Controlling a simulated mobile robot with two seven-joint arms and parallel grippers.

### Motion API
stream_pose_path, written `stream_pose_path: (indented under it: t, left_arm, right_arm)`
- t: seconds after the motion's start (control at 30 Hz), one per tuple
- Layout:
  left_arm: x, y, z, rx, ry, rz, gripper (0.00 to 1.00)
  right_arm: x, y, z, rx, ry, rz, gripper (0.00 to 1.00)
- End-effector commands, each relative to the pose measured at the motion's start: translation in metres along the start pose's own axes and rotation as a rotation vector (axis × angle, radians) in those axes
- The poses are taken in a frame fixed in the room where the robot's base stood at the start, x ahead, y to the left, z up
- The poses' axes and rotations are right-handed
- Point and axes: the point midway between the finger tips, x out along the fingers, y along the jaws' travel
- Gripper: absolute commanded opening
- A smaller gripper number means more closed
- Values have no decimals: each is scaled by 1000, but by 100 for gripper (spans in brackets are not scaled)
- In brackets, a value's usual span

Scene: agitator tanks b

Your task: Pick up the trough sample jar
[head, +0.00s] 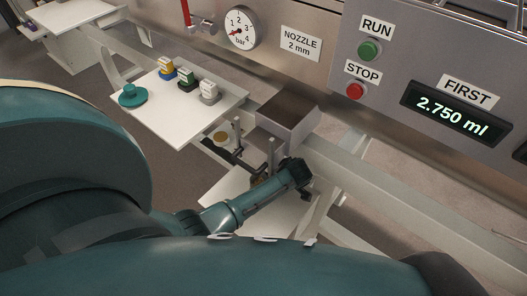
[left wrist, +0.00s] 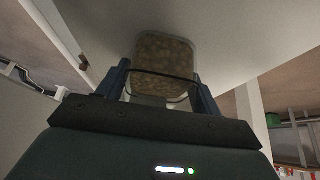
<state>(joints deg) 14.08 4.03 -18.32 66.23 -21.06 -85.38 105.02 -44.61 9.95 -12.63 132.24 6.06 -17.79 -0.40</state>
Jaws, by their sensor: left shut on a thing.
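The sample jar (left wrist: 165,65), a clear squarish jar with brown, grainy contents, shows in the left wrist view. My left gripper (left wrist: 162,84) is shut on it, one blue-grey finger on each side. In the head view my teal left arm reaches to the middle, and its dark wrist end is beside a small grey box with a dark top (head: 288,115). The jar cannot be made out clearly there. My right gripper is in neither view.
A white shelf (head: 200,118) carries a teal round piece (head: 131,96) and several small jars with coloured bands. A lower white plate (head: 225,188) lies behind my arm. A panel with green RUN and red STOP buttons stands at the right.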

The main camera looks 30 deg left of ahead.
Motion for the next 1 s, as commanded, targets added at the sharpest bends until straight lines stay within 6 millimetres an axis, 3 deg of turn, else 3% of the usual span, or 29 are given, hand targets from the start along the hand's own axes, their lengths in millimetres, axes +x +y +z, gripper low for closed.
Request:
stream_pose_path:
  t: [0.37, 1.0]
  left_arm:
    - [0, 0, -1, -1, 1, 1, 32]
    - [1, 2, -9, 2, 1, 1, 32]
  right_arm:
    - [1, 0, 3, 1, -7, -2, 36]
    - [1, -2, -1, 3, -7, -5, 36]
